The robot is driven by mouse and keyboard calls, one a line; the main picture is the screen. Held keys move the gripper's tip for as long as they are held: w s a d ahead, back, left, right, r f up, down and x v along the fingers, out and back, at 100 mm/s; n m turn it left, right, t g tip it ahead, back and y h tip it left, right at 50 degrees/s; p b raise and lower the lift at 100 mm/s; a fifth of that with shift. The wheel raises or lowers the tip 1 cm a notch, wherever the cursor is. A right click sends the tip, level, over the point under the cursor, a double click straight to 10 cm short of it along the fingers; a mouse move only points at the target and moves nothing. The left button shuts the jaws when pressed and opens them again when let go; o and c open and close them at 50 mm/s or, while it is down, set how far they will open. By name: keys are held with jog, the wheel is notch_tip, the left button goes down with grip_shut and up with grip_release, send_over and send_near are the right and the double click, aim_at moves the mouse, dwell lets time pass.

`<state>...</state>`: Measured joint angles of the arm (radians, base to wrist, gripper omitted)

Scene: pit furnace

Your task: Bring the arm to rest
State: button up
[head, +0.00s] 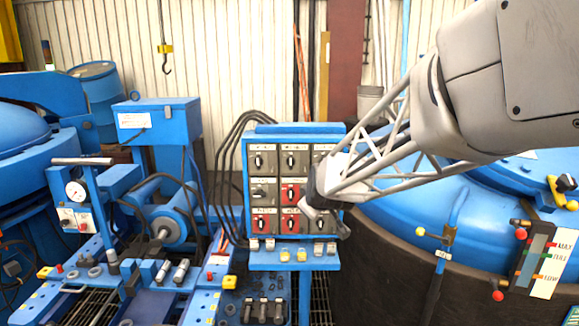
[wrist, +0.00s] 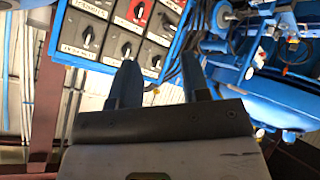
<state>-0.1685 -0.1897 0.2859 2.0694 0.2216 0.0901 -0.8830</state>
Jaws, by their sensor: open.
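My gripper (head: 326,212) is in front of the lower right part of a blue switch panel (head: 296,130) in the head view. It hides some of the panel's knobs. In the wrist view the two fingers of my gripper (wrist: 160,78) stand apart with nothing between them. The switch panel (wrist: 62,58) fills the upper left there, with grey plates and a red one, each with a black knob. The gap between the fingertips and the panel is unclear.
A blue machine bench (head: 160,300) with gauges and rods stands at left. A small hook (head: 165,60) hangs at the back wall.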

jog(key=s+d+f+m+g, duration=0.1)
jog(key=s+d+m+g, duration=0.1)
jog(key=s, duration=1.1)
jog(key=s+d+m+g+h, duration=0.1)
jog(key=s+d+m+g, duration=0.2)
jog(key=s, duration=1)
jog(key=s+d+f+m+g+h, duration=0.1)
jog(key=s+d+m, duration=0.3)
jog(key=s, duration=0.9)
jog(key=d+g, duration=0.1)
jog(key=d, duration=0.2)
jog(key=shift+s+d+f+m, duration=0.15)
jog(key=shift+d+f+m, duration=0.1)
jog(key=shift+f+m, duration=0.15)
jog(key=shift+r, duration=0.1)
